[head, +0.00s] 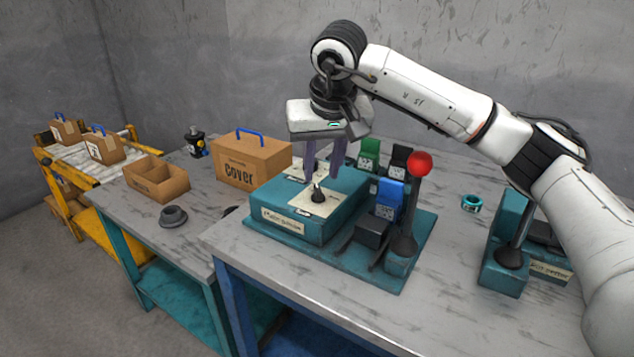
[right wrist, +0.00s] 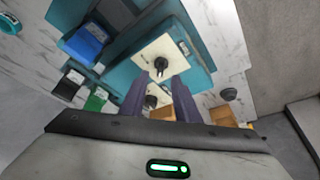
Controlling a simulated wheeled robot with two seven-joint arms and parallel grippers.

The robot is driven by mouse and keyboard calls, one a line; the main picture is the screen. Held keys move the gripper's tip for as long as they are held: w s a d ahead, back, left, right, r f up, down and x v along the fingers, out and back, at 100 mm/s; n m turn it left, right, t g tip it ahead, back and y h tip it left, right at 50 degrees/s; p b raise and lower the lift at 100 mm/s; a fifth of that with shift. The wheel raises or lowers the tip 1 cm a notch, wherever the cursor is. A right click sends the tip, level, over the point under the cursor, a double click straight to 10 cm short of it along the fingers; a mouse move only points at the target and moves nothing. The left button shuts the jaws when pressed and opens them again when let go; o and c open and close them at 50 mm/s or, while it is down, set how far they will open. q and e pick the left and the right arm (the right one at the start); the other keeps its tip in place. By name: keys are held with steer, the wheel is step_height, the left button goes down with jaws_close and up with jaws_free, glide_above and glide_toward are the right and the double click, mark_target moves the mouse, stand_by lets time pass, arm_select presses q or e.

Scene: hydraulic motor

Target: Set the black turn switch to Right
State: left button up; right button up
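A black turn switch (head: 318,194) stands on a cream plate on top of the teal box (head: 290,226). In the right wrist view, this switch (right wrist: 160,65) sits just beyond the fingertips. A second dark knob (right wrist: 151,101) on another cream plate shows between the fingers there; in the head view the fingers hide it. My right gripper (head: 321,180) points down above the box, its purple fingers apart with nothing between the tips. In the head view the tips appear just behind the front switch. Whether they touch anything is unclear. The setting of the switch is too small to read. My left gripper is out of view.
A lever with a red ball (head: 420,163) rises right of the box. Blue (head: 389,200), green (head: 370,151) and black blocks stand behind and beside it. A cardboard "cover" box (head: 251,160) is at the left. Bare tabletop (head: 290,283) lies in front.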

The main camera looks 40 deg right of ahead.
mark_target(318, 188)
steer(key=x, duration=0.5)
steer(key=shift+f, duration=0.1)
jaws_close()
